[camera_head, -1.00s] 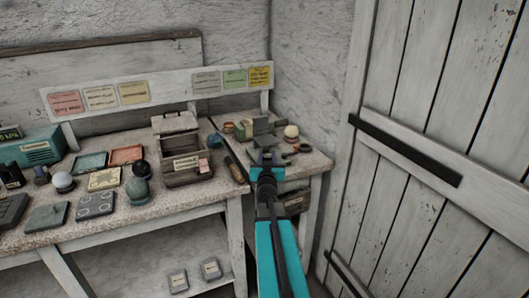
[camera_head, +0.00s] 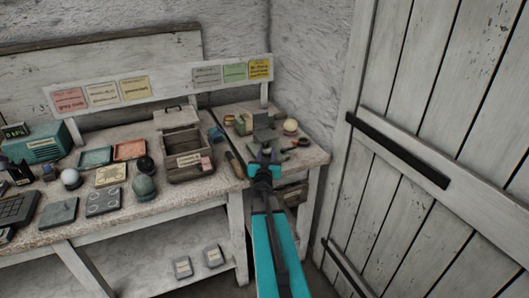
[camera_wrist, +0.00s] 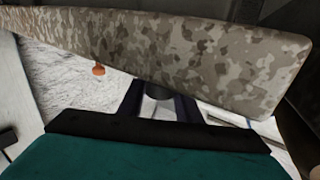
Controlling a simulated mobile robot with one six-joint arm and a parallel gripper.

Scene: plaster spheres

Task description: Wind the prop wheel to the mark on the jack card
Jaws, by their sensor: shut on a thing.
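My gripper (camera_head: 266,156) reaches over the right end of the bench, at the front of a small grey stand (camera_head: 263,133). It is shut on a small dark part, apparently the prop wheel, mostly hidden by the jaws. In the wrist view a dark round piece, the prop wheel (camera_wrist: 156,92), shows between my gripper's fingers (camera_wrist: 155,104), below a broad mottled slab (camera_wrist: 170,45). I cannot see any mark on the wheel. Paper cards hang on the back rail, including a yellow card (camera_head: 260,69) and a green card (camera_head: 234,72); which is the jack card is unreadable.
A pale sphere (camera_head: 290,126) stands right of the grey stand, with dark rings (camera_head: 301,143) in front. A wooden box (camera_head: 188,163) and a green sphere (camera_head: 144,187) stand to the left. A plank door (camera_head: 440,110) closes off the right side.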

